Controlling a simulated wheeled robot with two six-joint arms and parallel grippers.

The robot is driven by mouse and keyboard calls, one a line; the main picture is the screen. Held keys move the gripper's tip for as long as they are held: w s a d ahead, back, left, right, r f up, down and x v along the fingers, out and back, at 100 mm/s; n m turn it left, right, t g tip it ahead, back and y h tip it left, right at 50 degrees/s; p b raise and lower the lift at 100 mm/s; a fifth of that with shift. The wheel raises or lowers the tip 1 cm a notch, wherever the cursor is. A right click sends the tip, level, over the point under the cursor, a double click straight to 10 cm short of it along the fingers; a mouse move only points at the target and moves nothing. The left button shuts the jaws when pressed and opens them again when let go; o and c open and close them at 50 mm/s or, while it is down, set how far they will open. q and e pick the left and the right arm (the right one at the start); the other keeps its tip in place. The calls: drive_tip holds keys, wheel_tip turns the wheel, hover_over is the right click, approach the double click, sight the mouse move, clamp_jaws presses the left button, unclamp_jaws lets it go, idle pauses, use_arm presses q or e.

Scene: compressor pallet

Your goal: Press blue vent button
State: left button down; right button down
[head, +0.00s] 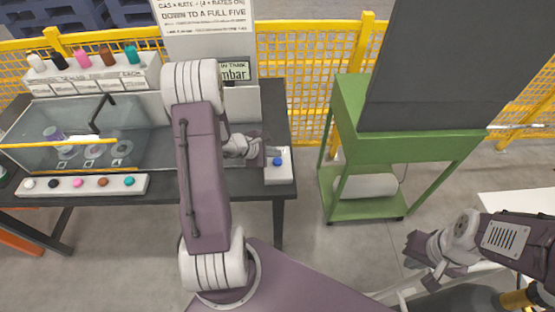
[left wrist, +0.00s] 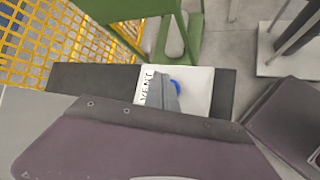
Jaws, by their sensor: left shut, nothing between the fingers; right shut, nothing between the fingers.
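The blue vent button (head: 277,161) sits on a small white box (head: 280,177) at the right end of the dark table. My right gripper (head: 420,262) is shut and empty at the lower right, far from the box.
A glass-fronted case (head: 80,135) stands on the table's left, with a white strip of coloured buttons (head: 75,185) before it. A display reading "mbar" (head: 236,70) is behind my left arm. A green cart (head: 400,150) stands right of the table. Yellow fencing (head: 300,60) runs behind.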

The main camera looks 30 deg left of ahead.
sight(275, 162)
use_arm(q)
wheel_tip(275, 162, up, 4)
drive_tip(key=shift+r+p, duration=0.2)
drive_tip(key=shift+p, duration=1)
